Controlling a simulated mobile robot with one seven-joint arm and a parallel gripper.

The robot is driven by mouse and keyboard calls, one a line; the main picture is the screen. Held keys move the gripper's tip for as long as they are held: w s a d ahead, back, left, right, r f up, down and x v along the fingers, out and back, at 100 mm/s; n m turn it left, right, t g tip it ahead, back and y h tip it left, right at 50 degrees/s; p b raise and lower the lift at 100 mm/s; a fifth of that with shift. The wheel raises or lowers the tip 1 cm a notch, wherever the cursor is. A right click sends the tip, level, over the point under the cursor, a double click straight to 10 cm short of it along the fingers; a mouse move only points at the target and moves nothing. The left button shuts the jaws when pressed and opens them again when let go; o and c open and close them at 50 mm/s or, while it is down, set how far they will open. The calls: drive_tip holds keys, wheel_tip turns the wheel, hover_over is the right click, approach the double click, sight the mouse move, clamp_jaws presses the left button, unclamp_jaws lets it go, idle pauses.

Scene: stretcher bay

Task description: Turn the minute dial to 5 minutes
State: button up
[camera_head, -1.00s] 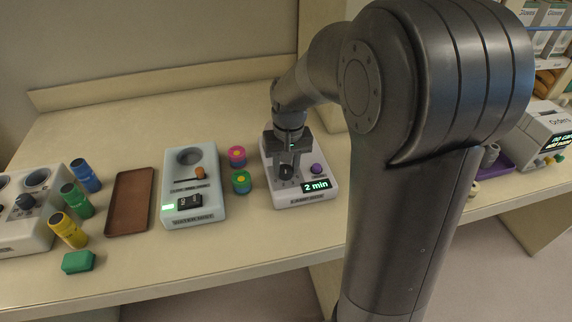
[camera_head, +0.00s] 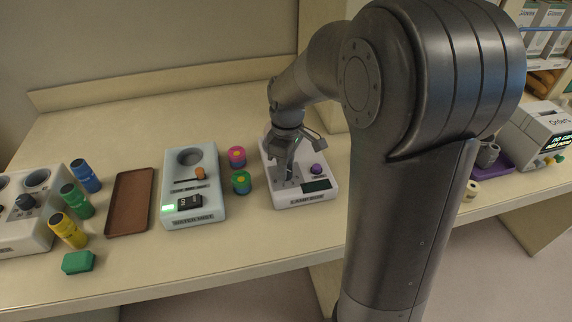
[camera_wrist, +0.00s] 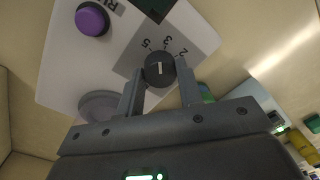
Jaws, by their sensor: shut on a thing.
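The lamp box (camera_head: 327,196) is a white unit with a purple button (camera_head: 318,170) and a dark display (camera_head: 315,185) with no readable text. My gripper (camera_head: 285,172) reaches down onto the box from above and hides the dial in the head view. In the wrist view the black minute dial (camera_wrist: 159,69) sits between my gripper's fingertips (camera_wrist: 160,84), which are shut on it. Marks 5, 3 and 2 are printed around the dial. Its white pointer line appears to aim between 5 and 3; I cannot tell exactly. The purple button (camera_wrist: 92,19) shows at upper left.
Pink and green round pieces (camera_head: 237,157) stand just left of the lamp box. Further left are a second white unit (camera_head: 211,212), a brown tray (camera_head: 128,226), coloured bottles (camera_head: 76,199) and a green block (camera_head: 78,262).

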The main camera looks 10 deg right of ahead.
drive_tip(key=shift+n, duration=2.2)
drive_tip(key=o, duration=1)
drive_tip(key=r, duration=1)
drive_tip(key=shift+w+r, duration=0.25)
drive_tip(key=shift+r, duration=0.15)
